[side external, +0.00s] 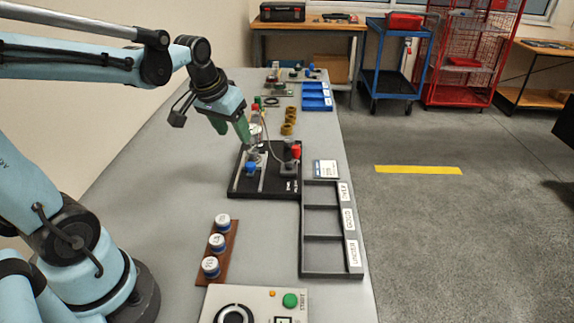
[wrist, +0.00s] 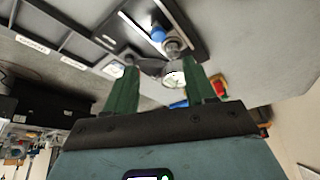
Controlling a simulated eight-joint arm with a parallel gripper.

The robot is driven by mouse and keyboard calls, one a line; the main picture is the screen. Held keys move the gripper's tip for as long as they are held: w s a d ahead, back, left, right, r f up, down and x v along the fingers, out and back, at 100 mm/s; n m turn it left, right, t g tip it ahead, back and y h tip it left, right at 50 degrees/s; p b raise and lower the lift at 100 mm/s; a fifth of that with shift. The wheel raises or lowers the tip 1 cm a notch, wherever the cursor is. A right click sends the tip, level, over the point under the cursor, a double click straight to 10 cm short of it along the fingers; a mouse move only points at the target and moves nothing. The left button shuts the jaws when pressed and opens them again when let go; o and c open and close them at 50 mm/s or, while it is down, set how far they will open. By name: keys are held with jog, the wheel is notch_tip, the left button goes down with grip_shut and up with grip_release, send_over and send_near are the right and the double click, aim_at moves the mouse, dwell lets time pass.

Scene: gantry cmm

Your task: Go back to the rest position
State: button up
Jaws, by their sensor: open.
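My gripper (side external: 243,134) has green fingers and is above the far side of a black fixture plate (side external: 238,187) in the side view. The fingers are apart in the wrist view (wrist: 160,82). A round white-faced piece (wrist: 175,79) shows between them there, near the right finger; I cannot tell whether it touches. The plate carries a blue knob (side external: 251,169) and a red knob (side external: 296,151). The blue knob also shows in the wrist view (wrist: 158,34). The rest position is not marked in either view.
A dark sorting tray (side external: 303,258) with three labelled compartments stands right of the plate. A brown rack (side external: 231,243) holds three blue-and-white cylinders. A control box (side external: 270,293) with a green button is in front. Brass rings (side external: 289,122) and a blue tray (side external: 317,103) lie beyond. The left tabletop is clear.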

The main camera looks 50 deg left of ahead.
jog(key=shift+s+r, duration=0.1)
jog(key=shift+r, duration=0.15)
jog(key=s+d+m+t, duration=0.1)
jog(key=s+d, duration=0.1)
jog(key=d, duration=0.3)
jog(key=s+d+f+m+t+h, duration=0.1)
jog(key=s+d+m, duration=0.1)
jog(key=d, duration=0.4)
jog(key=shift+s+f+m+t, duration=0.3)
jog(key=shift+s+t, duration=0.1)
jog(key=shift+s, duration=0.25)
